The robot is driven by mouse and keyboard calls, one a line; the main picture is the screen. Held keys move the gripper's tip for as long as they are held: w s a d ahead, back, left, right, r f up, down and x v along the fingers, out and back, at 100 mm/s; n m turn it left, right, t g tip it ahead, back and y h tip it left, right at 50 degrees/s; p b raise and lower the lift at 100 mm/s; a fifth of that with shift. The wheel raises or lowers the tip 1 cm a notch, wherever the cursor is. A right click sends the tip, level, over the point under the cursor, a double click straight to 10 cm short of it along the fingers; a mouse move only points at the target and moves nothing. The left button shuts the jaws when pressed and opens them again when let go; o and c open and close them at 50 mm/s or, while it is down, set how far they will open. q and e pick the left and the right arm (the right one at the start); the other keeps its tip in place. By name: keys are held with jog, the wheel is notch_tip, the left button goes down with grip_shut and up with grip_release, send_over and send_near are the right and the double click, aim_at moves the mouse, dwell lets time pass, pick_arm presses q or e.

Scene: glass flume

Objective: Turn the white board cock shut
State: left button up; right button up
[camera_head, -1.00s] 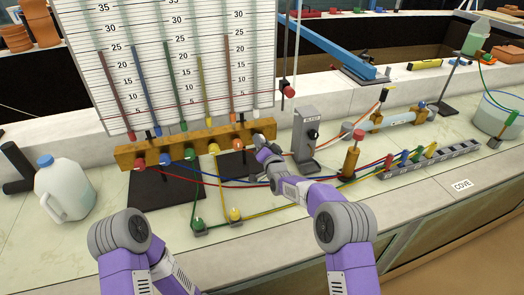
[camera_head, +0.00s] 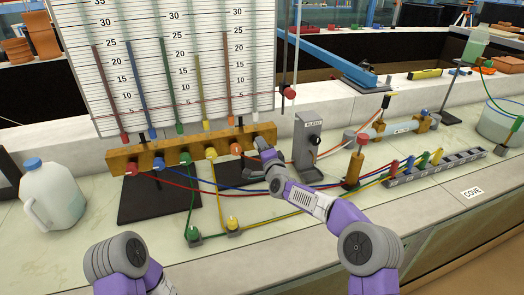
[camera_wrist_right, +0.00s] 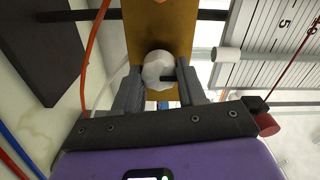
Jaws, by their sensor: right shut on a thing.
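The wooden board (camera_head: 118,161) runs along the foot of the tall white scale panel and carries a row of coloured cocks. The white cock (camera_wrist_right: 158,70) is at the board's right end; in the right wrist view it sits between the fingers, with a small dark bar across it. My right gripper (camera_head: 262,145) is shut on it and hides it in the head view. The fingers (camera_wrist_right: 158,90) are on both sides of the white knob. Only links of my left arm show at the lower left; its gripper is out of view.
The orange cock (camera_head: 236,148) and yellow cock (camera_head: 211,153) are close left of my right gripper. A grey bleed stand (camera_head: 307,145) is close on its right. Coloured hoses (camera_head: 290,192) cross the bench below. A white jug (camera_head: 52,195) stands at left.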

jog(key=shift+a, duration=0.1)
dwell(0.3)
jog(key=o, duration=1)
jog(key=shift+o, duration=0.2)
jog(key=v, duration=0.7)
jog(key=shift+s+p, duration=0.3)
jog(key=shift+p, duration=0.15)
